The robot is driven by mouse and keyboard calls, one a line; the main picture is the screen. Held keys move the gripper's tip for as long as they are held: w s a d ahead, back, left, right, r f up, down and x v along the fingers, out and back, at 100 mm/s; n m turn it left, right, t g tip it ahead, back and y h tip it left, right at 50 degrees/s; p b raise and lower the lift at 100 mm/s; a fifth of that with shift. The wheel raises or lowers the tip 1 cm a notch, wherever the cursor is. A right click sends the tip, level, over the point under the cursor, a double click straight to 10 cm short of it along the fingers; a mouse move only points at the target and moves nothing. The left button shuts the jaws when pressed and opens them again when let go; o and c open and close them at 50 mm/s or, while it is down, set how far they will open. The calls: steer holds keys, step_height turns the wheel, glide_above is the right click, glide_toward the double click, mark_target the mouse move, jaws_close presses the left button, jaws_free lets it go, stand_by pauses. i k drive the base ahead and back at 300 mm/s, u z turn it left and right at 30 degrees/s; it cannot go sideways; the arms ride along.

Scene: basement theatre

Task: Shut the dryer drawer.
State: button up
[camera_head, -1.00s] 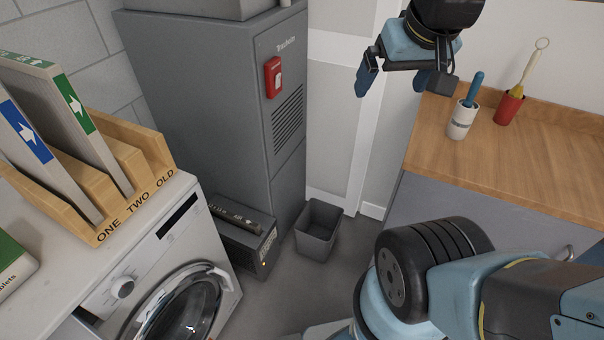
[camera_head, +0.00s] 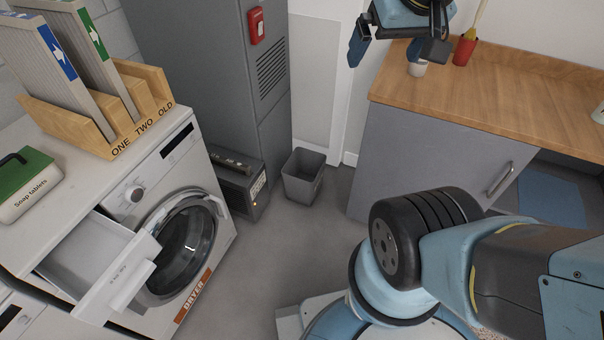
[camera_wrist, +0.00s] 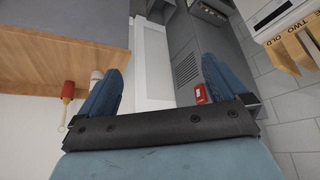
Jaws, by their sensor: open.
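The dryer (camera_head: 218,238) is a white front-loading machine with a round door and an orange "DRYER" label, at the left in the head view. Its drawer (camera_head: 118,283) is at the upper left of the dryer's front and stands pulled out, with its light front panel clear of the machine. My gripper (camera_head: 397,52) is high at the top of the head view, open and empty, far to the right of the drawer. In the wrist view its two blue fingers (camera_wrist: 160,92) are spread apart with nothing between them.
A wooden rack (camera_head: 108,124) with filters and a green-lidded soap tablets box (camera_head: 27,186) stand on the machine tops. A grey cabinet (camera_head: 222,60), a dark box (camera_head: 240,183) and a bin (camera_head: 303,175) are behind. A wooden counter (camera_head: 480,97) is at right. The middle floor is clear.

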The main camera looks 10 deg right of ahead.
mark_target(101, 264)
steer(key=z, duration=0.85)
steer(key=i, duration=0.1)
steer(key=u, duration=2.9)
steer(key=k, duration=0.95)
steer(key=u, duration=0.15)
steer(key=i, duration=0.8)
steer(key=z, duration=0.05)
